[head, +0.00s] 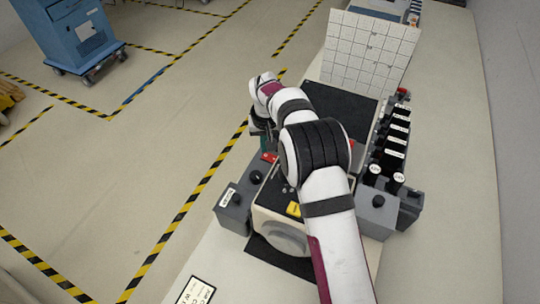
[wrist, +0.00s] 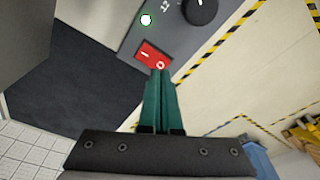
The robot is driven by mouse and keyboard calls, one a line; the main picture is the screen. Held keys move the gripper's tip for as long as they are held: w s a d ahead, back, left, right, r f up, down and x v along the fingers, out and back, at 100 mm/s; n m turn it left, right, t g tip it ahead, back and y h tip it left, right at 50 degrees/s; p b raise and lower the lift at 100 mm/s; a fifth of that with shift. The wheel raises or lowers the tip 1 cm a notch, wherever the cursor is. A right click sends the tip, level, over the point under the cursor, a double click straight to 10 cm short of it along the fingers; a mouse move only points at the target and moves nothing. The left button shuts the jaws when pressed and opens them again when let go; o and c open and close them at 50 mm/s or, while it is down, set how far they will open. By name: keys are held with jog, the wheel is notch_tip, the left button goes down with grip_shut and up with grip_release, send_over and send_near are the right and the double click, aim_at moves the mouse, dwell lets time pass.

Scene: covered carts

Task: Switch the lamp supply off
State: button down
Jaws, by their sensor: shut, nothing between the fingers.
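A red rocker switch (wrist: 150,53) marked I and O sits on a grey supply box (wrist: 130,42). In the head view the red switch (head: 268,157) shows at the box's far end, and the box (head: 233,212) stands left of the beige machine. A small round light (wrist: 146,20) on the box glows white with a green rim. My gripper (wrist: 161,72) has its teal fingers closed together and empty, with the tips over the O end of the switch. I cannot tell whether they touch it or which side is pressed. In the head view my gripper (head: 265,142) is partly hidden by my wrist.
A black knob (wrist: 200,10) sits beside the light. The beige machine (head: 285,232) stands right of the box, with a row of black-topped units (head: 392,150) beyond. A white tiled panel (head: 368,52) rises behind.

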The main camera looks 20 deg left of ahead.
aim_at(266, 155)
jog(key=shift+f, duration=0.9)
jog(key=shift+r, duration=3.55)
